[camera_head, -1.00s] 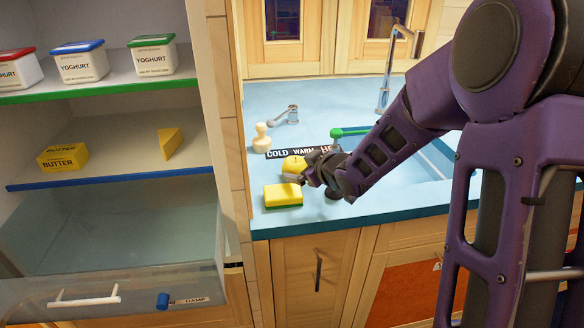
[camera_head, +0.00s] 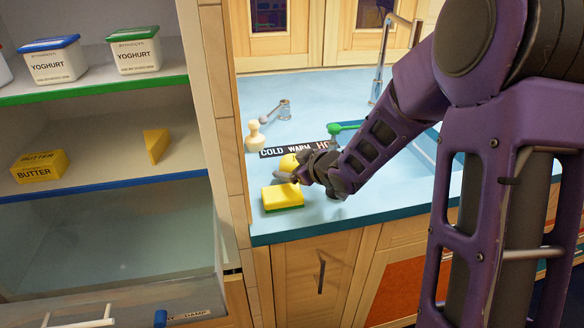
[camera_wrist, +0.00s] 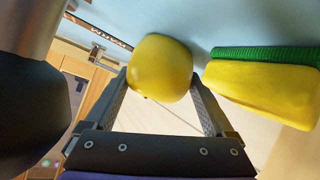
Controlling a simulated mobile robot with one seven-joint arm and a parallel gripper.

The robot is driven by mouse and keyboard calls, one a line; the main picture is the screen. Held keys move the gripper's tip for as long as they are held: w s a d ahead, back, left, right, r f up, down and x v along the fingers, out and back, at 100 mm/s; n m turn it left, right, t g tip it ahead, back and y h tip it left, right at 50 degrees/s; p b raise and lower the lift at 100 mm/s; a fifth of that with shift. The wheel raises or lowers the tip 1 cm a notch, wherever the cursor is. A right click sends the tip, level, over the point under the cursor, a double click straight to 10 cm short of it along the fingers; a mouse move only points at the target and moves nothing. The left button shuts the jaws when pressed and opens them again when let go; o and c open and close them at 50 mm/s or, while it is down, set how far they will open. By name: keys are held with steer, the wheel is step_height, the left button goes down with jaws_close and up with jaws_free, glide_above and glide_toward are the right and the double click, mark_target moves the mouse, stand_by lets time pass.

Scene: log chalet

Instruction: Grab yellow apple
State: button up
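The yellow apple (camera_head: 289,163) rests on the blue counter, partly hidden behind my gripper (camera_head: 286,178) in the head view. In the wrist view the apple (camera_wrist: 160,69) sits between the tips of my gripper's two fingers (camera_wrist: 161,78). The fingers stand wide apart, one on each side of the apple and very close to it. I cannot tell whether they touch it.
A yellow and green sponge (camera_head: 282,197) lies just in front of the apple; in the wrist view the sponge (camera_wrist: 265,88) is right of the right finger. A COLD/WARM/HOT strip (camera_head: 296,149) and a pale pawn-shaped piece (camera_head: 254,136) are behind. An open fridge (camera_head: 110,190) stands left.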

steer(key=c, duration=1)
steer(key=shift+r, duration=0.1)
